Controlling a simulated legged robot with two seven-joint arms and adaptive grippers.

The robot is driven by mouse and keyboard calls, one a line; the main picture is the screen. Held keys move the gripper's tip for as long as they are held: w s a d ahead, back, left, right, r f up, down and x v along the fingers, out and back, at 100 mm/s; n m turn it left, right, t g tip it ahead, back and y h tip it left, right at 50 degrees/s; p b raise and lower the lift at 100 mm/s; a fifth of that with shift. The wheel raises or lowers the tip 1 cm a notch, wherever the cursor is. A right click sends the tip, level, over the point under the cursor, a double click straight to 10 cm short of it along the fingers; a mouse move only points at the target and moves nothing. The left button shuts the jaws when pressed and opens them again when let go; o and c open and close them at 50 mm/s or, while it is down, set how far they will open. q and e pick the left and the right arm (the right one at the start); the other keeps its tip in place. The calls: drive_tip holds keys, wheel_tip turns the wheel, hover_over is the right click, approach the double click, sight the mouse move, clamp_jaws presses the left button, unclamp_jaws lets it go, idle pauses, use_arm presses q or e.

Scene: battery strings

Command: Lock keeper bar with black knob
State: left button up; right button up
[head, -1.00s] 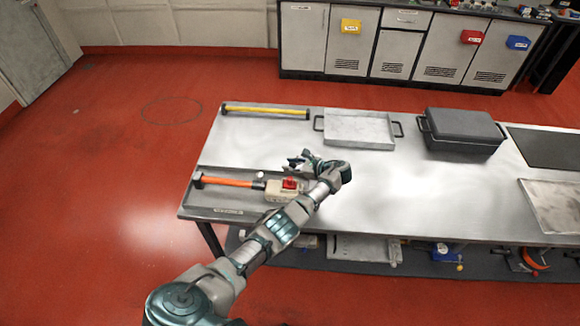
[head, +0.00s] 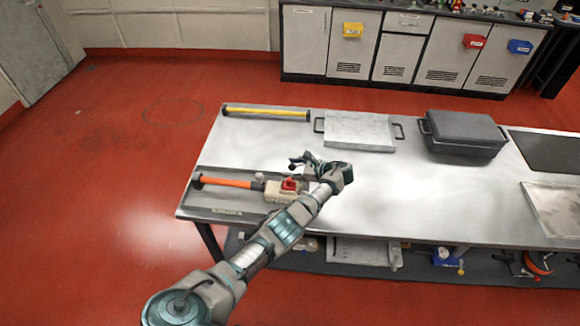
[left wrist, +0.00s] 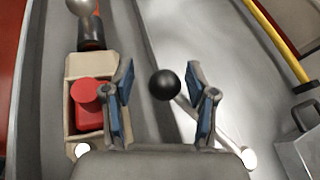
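The black knob (left wrist: 165,84) shows in the left wrist view as a round ball between the two blue-padded fingers of my left gripper (left wrist: 162,72). The fingers are open, with a gap on each side of the knob. A pale thin bar (left wrist: 215,127) runs from the knob down right to a white rounded end (left wrist: 249,158); I take it for the keeper bar. A beige block (left wrist: 88,65) with a red part (left wrist: 90,92) lies left of the gripper. In the head view my left gripper (head: 301,162) is just above the block (head: 275,191) and hides the knob. My right gripper is not in view.
An orange-handled bar (head: 228,182) lies in a grey tray (head: 205,207) at the table's left end. A yellow bar (head: 265,112) lies at the back edge. A metal tray (head: 358,130) and a black case (head: 462,130) stand farther right. The table's middle is clear.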

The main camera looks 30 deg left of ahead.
use_arm(q)
drive_tip(key=shift+w+d+f, duration=0.15)
drive_tip(key=shift+d+f, duration=0.2)
